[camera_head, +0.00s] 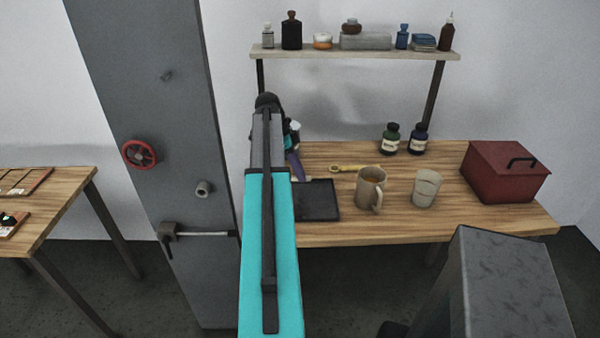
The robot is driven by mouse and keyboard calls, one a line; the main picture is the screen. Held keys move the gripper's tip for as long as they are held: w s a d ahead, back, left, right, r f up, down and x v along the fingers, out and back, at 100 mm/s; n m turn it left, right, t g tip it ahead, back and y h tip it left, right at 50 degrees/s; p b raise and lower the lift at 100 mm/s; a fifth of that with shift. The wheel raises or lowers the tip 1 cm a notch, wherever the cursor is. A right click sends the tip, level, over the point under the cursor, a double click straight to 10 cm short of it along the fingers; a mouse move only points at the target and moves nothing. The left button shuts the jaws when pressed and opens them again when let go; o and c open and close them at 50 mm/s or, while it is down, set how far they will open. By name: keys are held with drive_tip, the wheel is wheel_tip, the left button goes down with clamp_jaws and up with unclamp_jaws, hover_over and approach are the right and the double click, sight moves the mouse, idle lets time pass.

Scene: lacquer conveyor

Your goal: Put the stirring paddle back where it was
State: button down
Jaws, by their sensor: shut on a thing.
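My gripper (293,146) is partly hidden behind my teal and grey arm, above the left end of the wooden table. It is shut on a narrow purple-grey piece (295,166), which seems to be the stirring paddle. The piece hangs down tilted beside the arm, and its upper part is hidden. I cannot tell whether its lower end touches the table. A dark flat tray (318,201) lies just below and to the right of it.
On the wooden table (400,229) stand a beige mug (369,186), a pale cup (426,188), two dark bottles (390,139) and a red box (503,172). A small yellow tool (346,168) lies behind the mug. A shelf (380,54) with bottles hangs above. A grey column (150,120) stands left.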

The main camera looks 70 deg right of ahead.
drive_tip(key=shift+w+d+f, duration=0.1)
drive_tip(key=shift+w+d, duration=0.1)
drive_tip(key=shift+d, duration=0.3)
drive_tip(key=shift+w+d, duration=0.15)
drive_tip(key=shift+d, duration=0.35)
drive_tip(key=shift+f+p, duration=0.9)
drive_tip(key=shift+f, duration=0.85)
drive_tip(key=shift+f, duration=0.3)
drive_tip(key=c, duration=1.7)
unclamp_jaws()
drive_tip(key=shift+r, duration=0.15)
